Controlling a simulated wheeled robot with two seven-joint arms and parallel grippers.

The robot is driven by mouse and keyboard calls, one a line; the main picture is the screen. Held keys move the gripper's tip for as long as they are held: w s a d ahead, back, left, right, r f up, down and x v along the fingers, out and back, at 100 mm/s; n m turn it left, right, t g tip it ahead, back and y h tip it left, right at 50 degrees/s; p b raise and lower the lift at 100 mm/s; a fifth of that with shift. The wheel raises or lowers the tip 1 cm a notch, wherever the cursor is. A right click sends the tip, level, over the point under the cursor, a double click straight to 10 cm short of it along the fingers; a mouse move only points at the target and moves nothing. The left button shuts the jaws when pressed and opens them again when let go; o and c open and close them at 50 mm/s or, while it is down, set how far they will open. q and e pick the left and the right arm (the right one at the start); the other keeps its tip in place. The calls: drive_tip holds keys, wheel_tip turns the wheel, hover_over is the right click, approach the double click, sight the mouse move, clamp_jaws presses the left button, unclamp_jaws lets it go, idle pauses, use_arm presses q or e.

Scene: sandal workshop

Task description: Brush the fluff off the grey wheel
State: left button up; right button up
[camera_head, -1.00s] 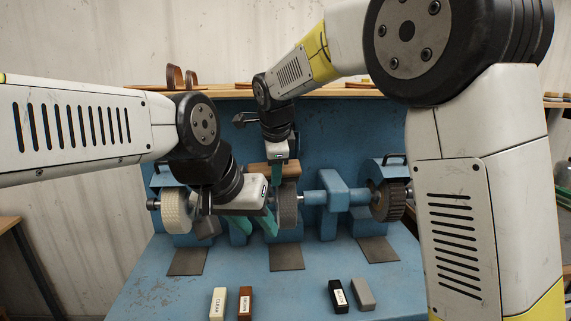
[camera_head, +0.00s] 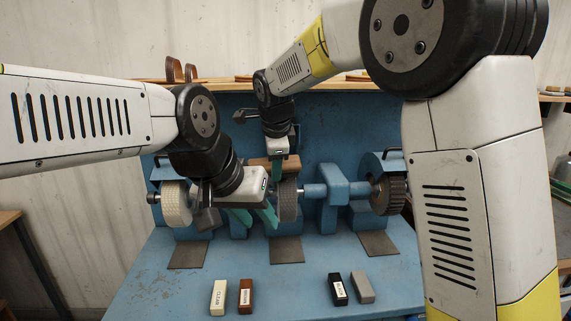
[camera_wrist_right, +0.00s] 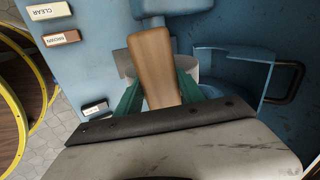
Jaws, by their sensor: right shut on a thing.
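The grey wheel (camera_head: 288,202) is the middle wheel of the blue machine. Fluff on it is too small or hidden to make out. My right gripper (camera_wrist_right: 158,92) is shut on a brown wooden block-like handle (camera_wrist_right: 155,65), probably the brush. In the head view it comes down from above, with the wooden piece (camera_head: 258,165) at the top of the grey wheel; contact cannot be told. In the wrist view a pale wheel (camera_wrist_right: 188,67) shows partly behind the wood. My left gripper (camera_head: 253,220) has its teal fingers apart, empty, just left of the grey wheel.
A cream wheel (camera_head: 175,204) is at left and a dark bristled wheel (camera_head: 388,195) at right. Labelled cream (camera_head: 218,297) and brown (camera_head: 245,296) bars, plus black (camera_head: 338,289) and grey (camera_head: 362,287) bars, lie in front. The front surface between them is free.

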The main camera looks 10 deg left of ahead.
sight(300, 167)
drive_tip(key=shift+w+a+f, duration=0.1)
drive_tip(key=shift+w+f, duration=0.25)
drive_tip(key=shift+f, duration=0.3)
drive_tip(key=shift+w+d+r, duration=0.1)
drive_tip(key=shift+w+d, duration=0.15)
drive_tip(key=shift+d, duration=0.65)
drive_tip(key=shift+w+d, duration=0.2)
drive_tip(key=shift+d, duration=0.7)
drive_tip(key=shift+w+d, duration=0.25)
drive_tip(key=shift+d, duration=0.55)
drive_tip(key=shift+w+d, duration=0.25)
drive_tip(key=shift+d, duration=0.5)
drive_tip(key=shift+s+a, duration=0.3)
drive_tip(key=shift+a, duration=0.8)
drive_tip(key=shift+s+a, duration=0.35)
drive_tip(key=shift+a, duration=0.8)
drive_tip(key=shift+s+a, duration=0.3)
drive_tip(key=shift+a, duration=0.8)
drive_tip(key=shift+v, duration=2.95)
